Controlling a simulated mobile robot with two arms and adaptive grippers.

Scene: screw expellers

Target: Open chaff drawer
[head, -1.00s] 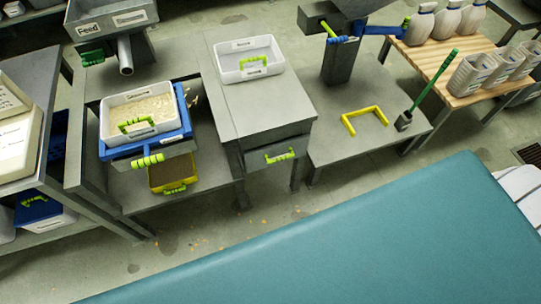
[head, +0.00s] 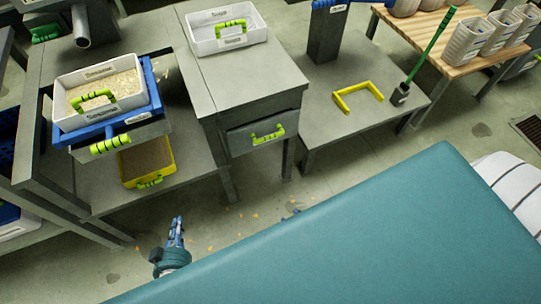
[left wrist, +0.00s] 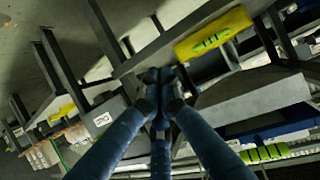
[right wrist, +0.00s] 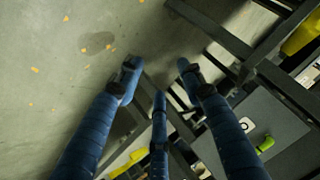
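The grey drawer (head: 246,143) is closed in the cabinet at the middle of the head view. Its green handle (head: 268,134) is on the front; the label is too small to read. My left gripper (head: 177,228) is in front of the shelves at the lower left, apart from the drawer; its fingers look together and empty in the left wrist view (left wrist: 161,78). My right gripper (head: 291,213) is mostly hidden behind my teal body, below the drawer. In the right wrist view (right wrist: 157,70) its fingers are spread and empty; the green handle (right wrist: 265,144) shows at the lower right.
A white tray (head: 205,46) stands on the cabinet top. Left of it are a grain-filled white tray (head: 134,100) and a yellow bin (head: 168,153) below. A yellow U-shaped piece (head: 357,98) lies on the table at right. The floor in front is clear except for crumbs.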

